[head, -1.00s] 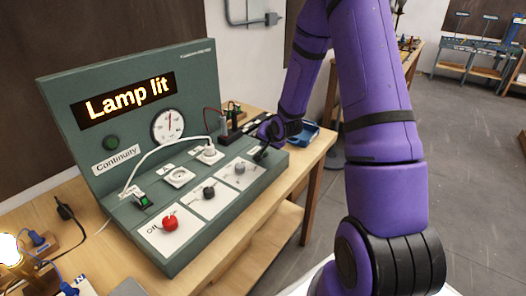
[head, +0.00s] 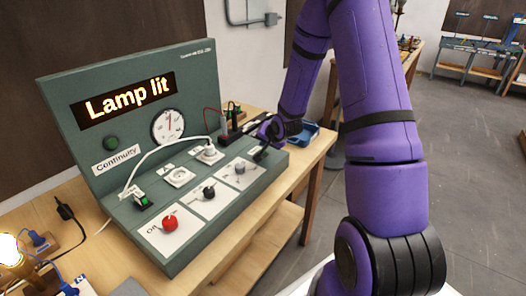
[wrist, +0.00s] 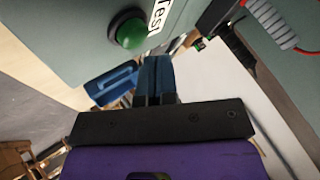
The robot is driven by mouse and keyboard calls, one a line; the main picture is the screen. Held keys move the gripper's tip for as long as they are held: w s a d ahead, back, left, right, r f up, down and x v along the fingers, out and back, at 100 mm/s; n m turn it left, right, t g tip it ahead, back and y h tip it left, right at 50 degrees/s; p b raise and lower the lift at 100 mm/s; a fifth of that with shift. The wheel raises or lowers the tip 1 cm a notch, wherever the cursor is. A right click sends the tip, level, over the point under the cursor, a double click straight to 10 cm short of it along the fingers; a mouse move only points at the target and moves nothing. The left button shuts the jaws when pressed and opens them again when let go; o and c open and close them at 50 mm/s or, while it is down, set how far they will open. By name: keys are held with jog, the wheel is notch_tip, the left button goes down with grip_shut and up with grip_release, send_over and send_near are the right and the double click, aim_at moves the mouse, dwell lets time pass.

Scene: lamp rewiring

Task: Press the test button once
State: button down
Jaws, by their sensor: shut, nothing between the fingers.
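The round green test button (wrist: 128,31) shows near the top of the wrist view, on the green-grey face of a box. Beside it is a white label (wrist: 161,16), partly cut off, reading "Tes". My gripper (wrist: 157,62) is shut and empty, with its fingertips just below and right of the button in the wrist picture. A gap shows between them and the button. In the head view my gripper (head: 262,152) is at the right end of the test panel (head: 180,228); the button cannot be made out there. The panel's display (head: 128,101) reads "Lamp lit".
A blue tray (head: 303,134) lies on the wooden bench behind my gripper. A white cable (head: 155,146) arches over the panel from a socket. Red (head: 170,223), black (head: 209,193) and grey (head: 239,169) knobs stand on its deck. A glowing bulb (head: 9,248) is at far left.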

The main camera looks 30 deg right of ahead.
jog(key=shift+f, duration=0.15)
jog(key=shift+f, duration=0.25)
jog(key=shift+f, duration=0.4)
dwell(0.9)
jog(key=shift+r, duration=0.85)
jog(key=shift+r, duration=2.5)
